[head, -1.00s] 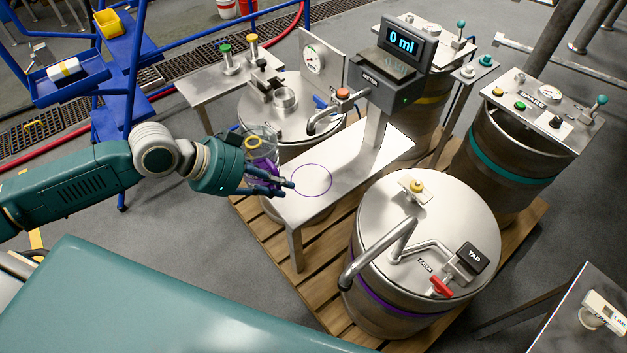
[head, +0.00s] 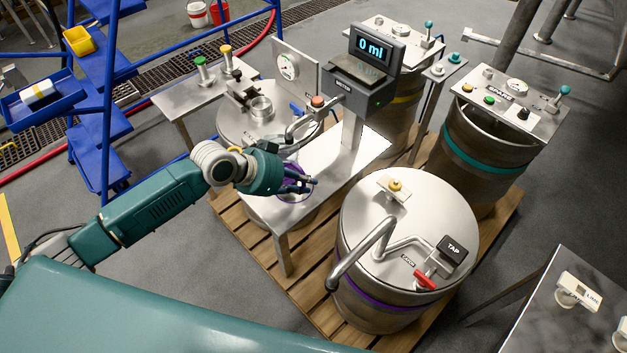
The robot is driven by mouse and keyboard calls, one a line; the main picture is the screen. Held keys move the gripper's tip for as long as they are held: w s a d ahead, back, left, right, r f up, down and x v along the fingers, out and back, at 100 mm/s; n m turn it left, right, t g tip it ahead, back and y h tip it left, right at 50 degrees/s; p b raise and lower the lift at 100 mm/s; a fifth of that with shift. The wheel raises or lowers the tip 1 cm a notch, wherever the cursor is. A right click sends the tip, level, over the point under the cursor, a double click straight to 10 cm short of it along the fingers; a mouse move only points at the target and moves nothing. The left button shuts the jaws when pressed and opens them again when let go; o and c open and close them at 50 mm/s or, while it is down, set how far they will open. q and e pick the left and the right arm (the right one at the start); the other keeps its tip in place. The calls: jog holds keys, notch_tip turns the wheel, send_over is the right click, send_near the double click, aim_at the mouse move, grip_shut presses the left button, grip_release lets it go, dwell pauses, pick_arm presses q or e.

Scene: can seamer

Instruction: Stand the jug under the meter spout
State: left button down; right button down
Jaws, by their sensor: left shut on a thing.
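The meter (head: 362,88) stands over a steel bench (head: 335,165), with its display reading 0 ml. Its bent spout (head: 297,128) points down over the bench. My left gripper (head: 304,185) is over the bench, below the spout, and shut on the clear jug (head: 291,169). The jug is mostly hidden behind my gripper fingers; a bit of purple shows there. I cannot tell whether its base touches the bench. The purple ring marked on the bench is largely covered by the gripper and jug. My right gripper is not in view.
A drum with a bent pipe and a red-handled tap (head: 425,280) stands in front right of the bench. Another lidded drum (head: 262,118) is behind my left gripper. A blue rack (head: 107,110) stands at the left. The bench is bare towards the meter post.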

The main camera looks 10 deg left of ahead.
pick_arm(q)
jog(key=p+x, duration=0.1)
jog(key=x, duration=0.3)
jog(key=shift+w+f, duration=0.1)
jog(key=shift+f, duration=0.2)
jog(key=shift+f, duration=0.2)
jog(key=c, duration=1.7)
grip_release()
jog(key=shift+r, duration=0.1)
